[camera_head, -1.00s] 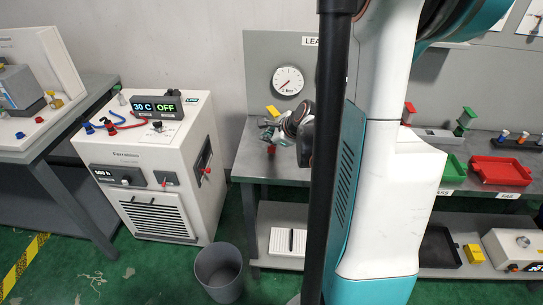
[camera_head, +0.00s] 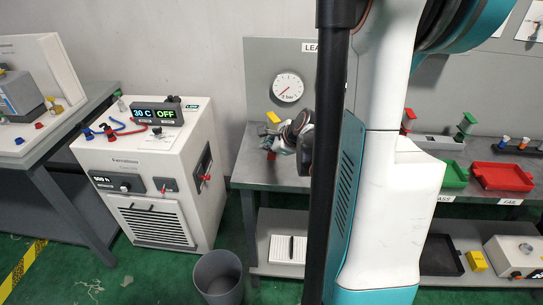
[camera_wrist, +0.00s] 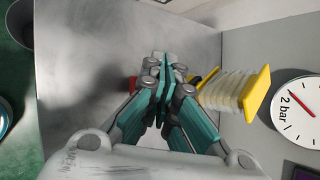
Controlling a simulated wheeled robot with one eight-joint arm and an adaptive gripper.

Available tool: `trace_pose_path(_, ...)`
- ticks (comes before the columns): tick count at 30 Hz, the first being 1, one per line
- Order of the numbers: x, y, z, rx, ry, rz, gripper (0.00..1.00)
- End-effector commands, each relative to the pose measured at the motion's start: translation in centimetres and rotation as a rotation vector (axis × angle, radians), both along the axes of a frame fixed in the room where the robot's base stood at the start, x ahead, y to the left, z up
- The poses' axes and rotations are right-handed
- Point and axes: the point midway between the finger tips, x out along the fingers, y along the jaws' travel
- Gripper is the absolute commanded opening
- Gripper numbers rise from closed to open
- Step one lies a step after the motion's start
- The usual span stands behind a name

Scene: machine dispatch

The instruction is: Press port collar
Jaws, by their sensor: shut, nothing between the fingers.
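My gripper (camera_wrist: 164,72) is shut with nothing between its teal fingers, above the grey bench in the wrist view. In the head view, my gripper (camera_head: 268,142) shows small, left of my arm. A small red part (camera_wrist: 133,83) shows partly behind the fingers; I cannot tell whether it is the port collar or whether the fingers touch it. A pale ribbed piece (camera_wrist: 232,91) with a yellow end plate (camera_wrist: 257,93) stands to the right of the fingers. The yellow plate also shows in the head view (camera_head: 273,116).
A pressure gauge (camera_head: 288,87) is on the panel behind the bench. A white machine (camera_head: 140,170) with a "30 C OFF" display stands left of the bench. A bin (camera_head: 217,282) is on the floor. Green (camera_head: 454,174) and red trays (camera_head: 502,177) lie at right.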

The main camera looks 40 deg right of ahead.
Motion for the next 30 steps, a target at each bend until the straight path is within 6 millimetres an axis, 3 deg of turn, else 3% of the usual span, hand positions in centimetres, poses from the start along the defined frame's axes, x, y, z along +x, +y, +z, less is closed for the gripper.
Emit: trace_pose_path(30,0.0,0.0,-0.82,0.0,0.0,0.0,0.0)
